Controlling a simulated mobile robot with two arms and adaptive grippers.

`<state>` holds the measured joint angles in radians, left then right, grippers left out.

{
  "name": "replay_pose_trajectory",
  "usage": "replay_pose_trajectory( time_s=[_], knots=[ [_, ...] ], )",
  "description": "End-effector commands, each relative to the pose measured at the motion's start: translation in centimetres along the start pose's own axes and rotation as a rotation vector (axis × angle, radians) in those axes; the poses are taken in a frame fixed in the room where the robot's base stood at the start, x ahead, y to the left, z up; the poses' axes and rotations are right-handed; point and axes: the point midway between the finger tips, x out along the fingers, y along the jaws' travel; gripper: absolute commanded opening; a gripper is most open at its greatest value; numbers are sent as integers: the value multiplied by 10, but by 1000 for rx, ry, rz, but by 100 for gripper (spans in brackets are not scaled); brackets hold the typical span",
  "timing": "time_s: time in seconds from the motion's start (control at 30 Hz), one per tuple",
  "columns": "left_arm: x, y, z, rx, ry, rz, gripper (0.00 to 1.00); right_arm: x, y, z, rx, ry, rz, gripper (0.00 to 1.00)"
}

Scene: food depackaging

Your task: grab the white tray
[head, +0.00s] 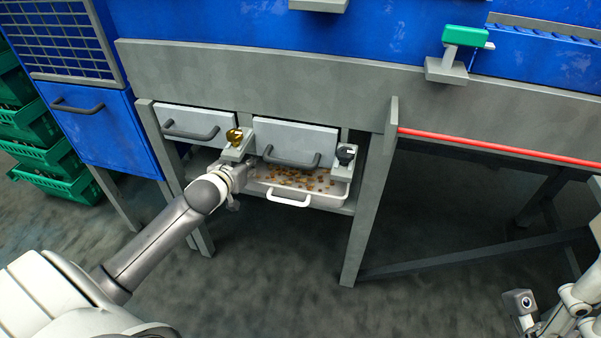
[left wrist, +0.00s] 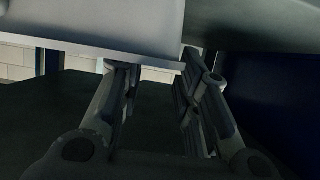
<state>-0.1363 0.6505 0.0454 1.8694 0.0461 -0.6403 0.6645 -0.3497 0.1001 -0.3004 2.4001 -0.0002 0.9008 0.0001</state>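The white tray (head: 318,198) sits on the shelf under the machine, below the grey drawer fronts, with small brown pieces in it. Its front handle (head: 291,201) sticks out toward me. My left gripper (head: 240,178) is at the tray's left front corner, close to the rim; contact is unclear. In the left wrist view its two fingers (left wrist: 157,85) stand apart with a gap between them. A pale flat surface (left wrist: 95,30) hangs above the fingers there; I cannot tell whether it is the tray. Part of my right arm shows at the lower right of the head view; its fingertips are not visible.
Two grey drawers with dark handles, the left (head: 195,122) and the right (head: 295,142), are above the tray. A grey leg (head: 370,195) stands right of the shelf. Green crates (head: 45,155) stand far left.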

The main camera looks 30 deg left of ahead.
Motion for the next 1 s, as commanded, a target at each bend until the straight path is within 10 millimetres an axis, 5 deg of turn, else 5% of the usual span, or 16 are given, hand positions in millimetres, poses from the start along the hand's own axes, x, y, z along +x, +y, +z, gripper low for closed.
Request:
replay_pose_trajectory(
  time_s=[0.1,0.3,0.67,0.9,1.0],
  knots=[
    [17,-1,3,2,3,-2,30,-15,0,4,0,0,-1,40],
    [39,-1,1,1,1,-1,30,-4,0,6,-7,50,-20,40],
    [46,-1,0,2,0,-1,30,0,0,7,-8,61,-26,40],
    [46,-1,0,1,0,-1,3,0,0,7,-8,61,-26,40],
    [46,-1,0,2,0,-1,0,0,0,6,-8,61,-26,40]
  ],
)
